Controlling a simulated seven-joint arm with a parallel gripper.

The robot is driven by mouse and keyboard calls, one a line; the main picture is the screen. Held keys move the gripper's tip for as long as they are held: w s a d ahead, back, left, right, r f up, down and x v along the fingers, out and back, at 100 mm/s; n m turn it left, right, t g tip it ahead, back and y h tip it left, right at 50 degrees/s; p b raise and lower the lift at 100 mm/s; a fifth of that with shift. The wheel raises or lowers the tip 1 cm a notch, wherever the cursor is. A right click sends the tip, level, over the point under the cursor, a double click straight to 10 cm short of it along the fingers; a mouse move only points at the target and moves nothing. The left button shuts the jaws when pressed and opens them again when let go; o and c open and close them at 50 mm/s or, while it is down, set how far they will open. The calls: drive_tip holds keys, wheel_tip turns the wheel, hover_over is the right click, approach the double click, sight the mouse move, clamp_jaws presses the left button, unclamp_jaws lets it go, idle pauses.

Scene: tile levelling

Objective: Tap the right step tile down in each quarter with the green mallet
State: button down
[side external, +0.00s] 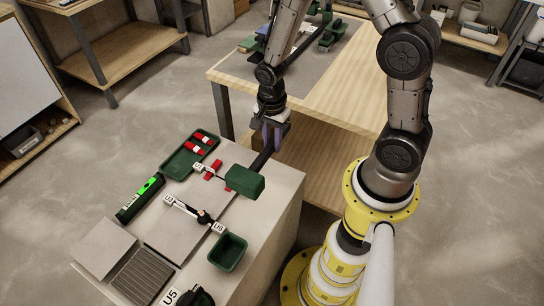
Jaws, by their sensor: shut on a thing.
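My gripper (271,138) is shut on the dark handle of the green mallet (245,181). The handle slopes down to the left and the green block head hangs at its lower end. The head is over the right part of the pale worktop; whether it touches anything below cannot be told. A grey step tile (234,206) lies just below and left of the head in the picture, partly hidden by it. Another grey tile (172,238) lies to its left, with a dark bar with a black knob (203,216) across the line between them.
A green tray (172,165) holds red pieces; more red pieces (213,169) lie near the mallet. A dark green level with a lit window (140,198), an open green bin (229,252), a loose tile (104,248) and a ribbed plate (142,276) are around. A wooden bench (335,100) stands behind.

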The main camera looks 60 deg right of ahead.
sight(272, 142)
wheel_tip(272, 142, up, 19)
drive_tip(key=w+a+r+n+t, duration=0.1)
drive_tip(key=w+a+n, duration=0.6)
drive_tip(key=a+n, duration=0.3)
drive_tip(key=w+a+r+n, duration=0.1)
drive_tip(key=w+a+n, duration=0.6)
drive_tip(key=a+n, duration=0.35)
drive_tip(key=s+a+f+n+g+y, duration=0.1)
drive_tip(key=s+a+f+n+y, duration=0.1)
drive_tip(key=a+n, duration=1.95)
drive_tip(key=a+f+m, duration=0.1)
drive_tip(key=f, duration=1)
drive_tip(key=a+f+m, duration=0.1)
drive_tip(key=f, duration=1.1)
drive_tip(key=a+f+m, duration=0.1)
drive_tip(key=f+m, duration=0.1)
drive_tip(key=f, duration=0.9)
drive_tip(key=shift+a+f, duration=0.35)
drive_tip(key=shift+f, duration=0.05)
drive_tip(key=shift+s+r, duration=0.1)
drive_tip(key=shift+r, duration=1.6)
